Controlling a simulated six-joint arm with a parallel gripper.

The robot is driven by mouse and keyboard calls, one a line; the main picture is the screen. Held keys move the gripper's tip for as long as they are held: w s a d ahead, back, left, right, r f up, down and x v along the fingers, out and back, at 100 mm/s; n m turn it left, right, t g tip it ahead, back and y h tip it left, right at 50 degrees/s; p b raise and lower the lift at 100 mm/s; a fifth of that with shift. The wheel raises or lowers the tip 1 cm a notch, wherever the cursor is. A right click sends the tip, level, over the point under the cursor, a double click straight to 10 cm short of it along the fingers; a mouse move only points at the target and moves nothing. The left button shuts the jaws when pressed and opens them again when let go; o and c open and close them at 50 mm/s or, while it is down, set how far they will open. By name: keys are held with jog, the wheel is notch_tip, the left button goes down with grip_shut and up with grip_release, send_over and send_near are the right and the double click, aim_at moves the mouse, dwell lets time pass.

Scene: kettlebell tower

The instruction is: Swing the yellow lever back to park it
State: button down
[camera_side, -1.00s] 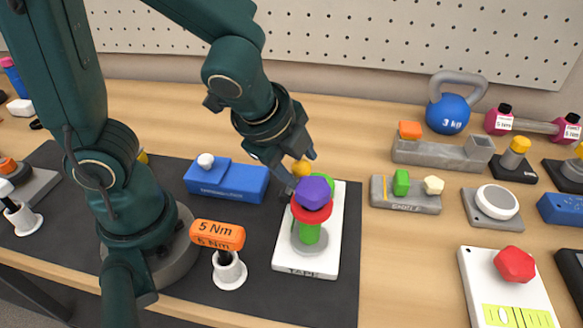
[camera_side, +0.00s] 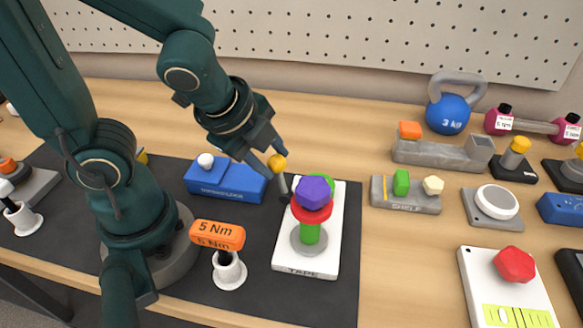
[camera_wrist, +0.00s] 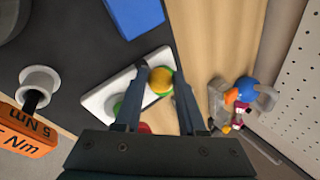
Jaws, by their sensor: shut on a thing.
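The yellow lever's round knob (camera_side: 277,162) sits on a thin grey stem that leans left, its foot beside the white base plate marked TAPE (camera_side: 300,268). My gripper (camera_side: 275,163) is shut on the yellow knob, one finger on each side. In the wrist view the yellow knob (camera_wrist: 160,80) shows between the two fingers of my gripper (camera_wrist: 160,95). On the base plate stands a green post with a red disc (camera_side: 312,215) and a purple hexagonal piece (camera_side: 314,189) on top. A green piece shows partly behind the purple one.
A blue block with a white knob (camera_side: 225,182) lies left of the lever. An orange 5 Nm handle (camera_side: 217,236) stands in front of it. A grey shelf (camera_side: 405,197) with small pieces and a blue kettlebell (camera_side: 448,112) are to the right.

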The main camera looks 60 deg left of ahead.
jog(key=shift+s+a+f, duration=0.25)
jog(key=shift+s+a, duration=0.05)
jog(key=shift+s, duration=0.15)
jog(key=c, duration=0.6)
grip_release()
jog(key=shift+c, duration=0.2)
jog(key=shift+r, duration=0.1)
jog(key=shift+v, duration=2.9)
jog(key=shift+d+r, duration=0.1)
jog(key=shift+r, duration=0.05)
